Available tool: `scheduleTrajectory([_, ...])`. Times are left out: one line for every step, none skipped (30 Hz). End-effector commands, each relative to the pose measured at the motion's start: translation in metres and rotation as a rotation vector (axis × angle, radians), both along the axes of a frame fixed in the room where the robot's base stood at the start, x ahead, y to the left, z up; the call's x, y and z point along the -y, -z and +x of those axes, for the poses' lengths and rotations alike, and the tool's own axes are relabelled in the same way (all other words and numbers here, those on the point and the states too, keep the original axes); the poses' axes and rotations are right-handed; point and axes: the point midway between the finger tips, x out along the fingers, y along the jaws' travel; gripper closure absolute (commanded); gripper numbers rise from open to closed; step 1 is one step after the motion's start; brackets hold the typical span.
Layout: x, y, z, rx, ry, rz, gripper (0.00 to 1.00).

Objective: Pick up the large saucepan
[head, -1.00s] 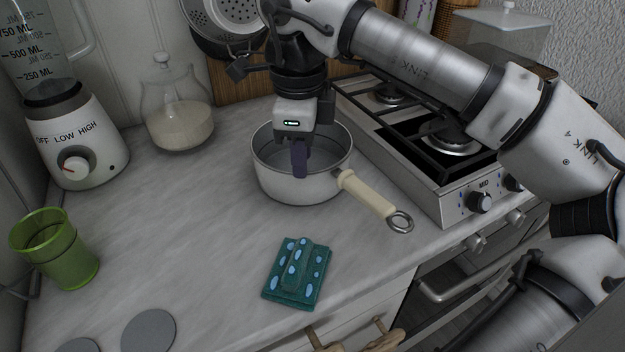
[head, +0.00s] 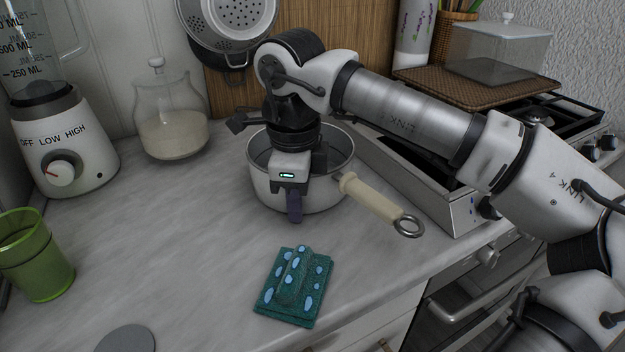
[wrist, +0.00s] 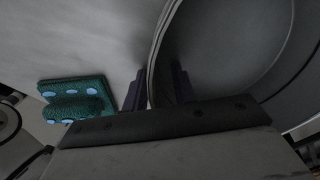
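The large saucepan (head: 328,194) stands upright on the counter, light grey with a cream handle (head: 372,199) pointing to the lower right. My gripper (head: 295,207) points down at the pan's near wall. One dark finger shows outside that wall in the head view; the other is hidden. In the wrist view my gripper (wrist: 160,90) has its fingers apart, one on each side of the saucepan's wall (wrist: 158,62). I see no clear clamping on the wall.
A green sponge (head: 293,287) with blue spots lies in front of the pan. A stove (head: 463,207) is close on the right. A glass jar (head: 171,122), blender (head: 62,150) and green cup (head: 38,262) stand left. The counter between is clear.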

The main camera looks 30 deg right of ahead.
Motion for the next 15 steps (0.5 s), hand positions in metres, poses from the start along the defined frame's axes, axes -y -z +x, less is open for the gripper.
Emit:
scheduleTrajectory([0.0001,-0.0002,-0.0001,0.0,0.0,0.0,0.8])
scheduleTrajectory([0.0001,-0.0002,-0.0001,0.0,0.0,0.0,0.84])
scheduleTrajectory([0.0001,-0.0002,-0.0001,0.0,0.0,0.0,0.89])
scheduleTrajectory([0.0001,-0.0002,-0.0001,0.0,0.0,0.0,0.93])
scheduleTrajectory([0.0001,-0.0002,-0.0001,0.0,0.0,0.0,0.97])
scheduleTrajectory([0.0001,-0.0002,-0.0001,0.0,0.0,0.0,1.0])
scheduleTrajectory([0.0,-0.0002,-0.0001,0.0,0.0,0.0,1.0])
scheduleTrajectory([0.0001,-0.0002,-0.0001,0.0,0.0,0.0,1.0])
scheduleTrajectory([0.0,-0.0002,-0.0001,0.0,0.0,0.0,1.0])
scheduleTrajectory([0.0,-0.0002,-0.0001,-0.001,0.0,0.001,1.0])
scheduleTrajectory([0.0,-0.0003,-0.0002,0.0,0.0,0.0,1.0])
scheduleTrajectory([0.0,-0.0003,-0.0002,0.0,0.0,0.0,1.0])
scheduleTrajectory([0.0,-0.0003,-0.0002,-0.001,0.0,0.001,1.0])
scheduleTrajectory([0.0,-0.0003,-0.0002,-0.001,0.0,0.001,1.0])
scheduleTrajectory([0.0,-0.0003,-0.0002,-0.001,0.0,0.001,1.0])
